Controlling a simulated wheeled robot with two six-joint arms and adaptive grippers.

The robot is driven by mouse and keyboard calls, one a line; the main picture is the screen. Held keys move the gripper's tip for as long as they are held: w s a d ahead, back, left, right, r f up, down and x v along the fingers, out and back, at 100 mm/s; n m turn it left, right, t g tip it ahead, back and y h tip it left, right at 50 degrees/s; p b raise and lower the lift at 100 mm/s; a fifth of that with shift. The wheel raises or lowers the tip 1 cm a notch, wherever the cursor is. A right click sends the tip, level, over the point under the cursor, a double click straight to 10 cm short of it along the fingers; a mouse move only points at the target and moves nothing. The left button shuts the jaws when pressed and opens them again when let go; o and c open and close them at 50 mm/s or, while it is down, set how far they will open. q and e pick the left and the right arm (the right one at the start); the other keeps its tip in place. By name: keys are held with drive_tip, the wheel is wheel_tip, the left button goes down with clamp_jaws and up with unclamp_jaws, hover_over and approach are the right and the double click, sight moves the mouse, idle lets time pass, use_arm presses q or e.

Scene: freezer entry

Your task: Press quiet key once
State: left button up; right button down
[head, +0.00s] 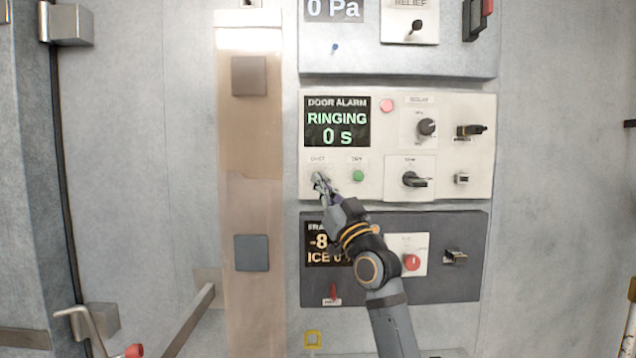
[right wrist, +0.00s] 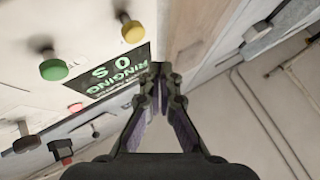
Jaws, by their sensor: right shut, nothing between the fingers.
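The door alarm panel (head: 450,185) is pale and carries a dark display (head: 336,121) reading "RINGING 0 s". The quiet key sits below the display at its left. In the head view my right gripper (head: 320,183) covers most of it. In the right wrist view the key shows as a yellow button (right wrist: 131,34) on a short stem. A green key (head: 358,176) stands to its right in the head view. My right gripper is shut and empty, fingertips close to the quiet key. My left gripper is out of view.
A red lamp (head: 387,106), a round knob (head: 427,127) and a dark rotary switch (head: 414,180) share the panel. Below is a dark panel (head: 462,285) with a red knob (head: 411,262). A pressure panel (head: 340,61) is above.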

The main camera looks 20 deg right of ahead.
drive_tip(key=shift+w+d+b, duration=0.2)
drive_tip(key=shift+w+b, duration=0.15)
drive_tip(key=shift+w, duration=0.3)
drive_tip(key=shift+w+d+b, duration=0.15)
drive_tip(key=shift+w+b, duration=0.2)
drive_tip(key=shift+w, duration=0.25)
idle(0.5)
drive_tip(key=shift+w+d+b, duration=0.1)
drive_tip(key=shift+w+b, duration=0.3)
drive_tip(key=shift+b, duration=0.05)
drive_tip(key=shift+w+d+b, duration=0.15)
drive_tip(key=shift+w+b, duration=0.3)
drive_tip(key=shift+b, duration=0.1)
idle(0.6)
drive_tip(key=shift+s+a+p, duration=0.3)
drive_tip(key=shift+s+p, duration=0.1)
drive_tip(key=shift+s, duration=0.45)
